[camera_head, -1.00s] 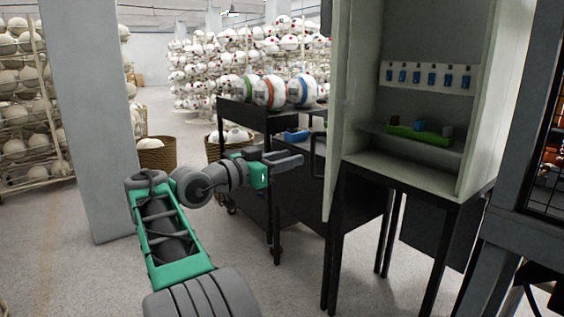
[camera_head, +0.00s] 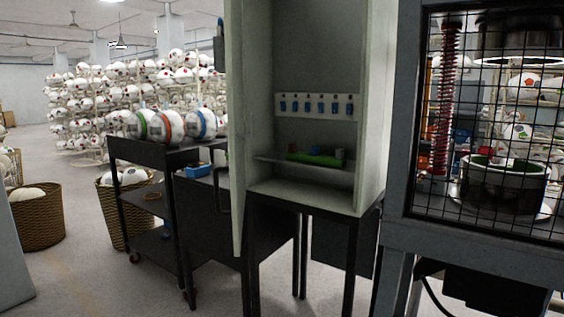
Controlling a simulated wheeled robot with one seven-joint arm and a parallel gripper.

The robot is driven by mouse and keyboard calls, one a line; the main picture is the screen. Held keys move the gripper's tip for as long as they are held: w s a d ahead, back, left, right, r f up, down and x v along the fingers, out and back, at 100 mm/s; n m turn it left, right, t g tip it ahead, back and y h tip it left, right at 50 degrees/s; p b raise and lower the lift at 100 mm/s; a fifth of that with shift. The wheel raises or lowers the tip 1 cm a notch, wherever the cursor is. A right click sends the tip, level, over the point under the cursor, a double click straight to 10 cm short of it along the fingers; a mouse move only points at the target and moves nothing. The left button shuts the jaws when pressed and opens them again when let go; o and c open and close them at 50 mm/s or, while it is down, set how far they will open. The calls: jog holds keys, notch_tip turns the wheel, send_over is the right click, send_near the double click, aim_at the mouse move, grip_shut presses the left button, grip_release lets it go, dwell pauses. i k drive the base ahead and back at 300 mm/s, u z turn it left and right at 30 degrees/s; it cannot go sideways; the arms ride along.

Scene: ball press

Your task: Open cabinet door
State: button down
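The tall pale cabinet (camera_head: 373,110) stands on a dark metal stand near the middle of the view. Its door (camera_head: 237,140) is swung open toward me on the left side and shows nearly edge-on. A dark handle (camera_head: 219,190) shows at the door's left side. Inside are a strip with several blue items (camera_head: 316,106) and a shelf (camera_head: 276,159) holding a green item (camera_head: 316,158). My gripper and arm are out of the picture.
A dark cart (camera_head: 122,150) carrying several balls stands left of the cabinet. Wicker baskets (camera_head: 38,222) are farther left. A caged press (camera_head: 408,150) stands close on the right. Grey floor (camera_head: 95,285) is clear at the front left.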

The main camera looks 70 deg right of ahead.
aim_at(227, 51)
jog(key=z, duration=1.4)
jog(key=k, duration=0.15)
jog(key=z, duration=0.05)
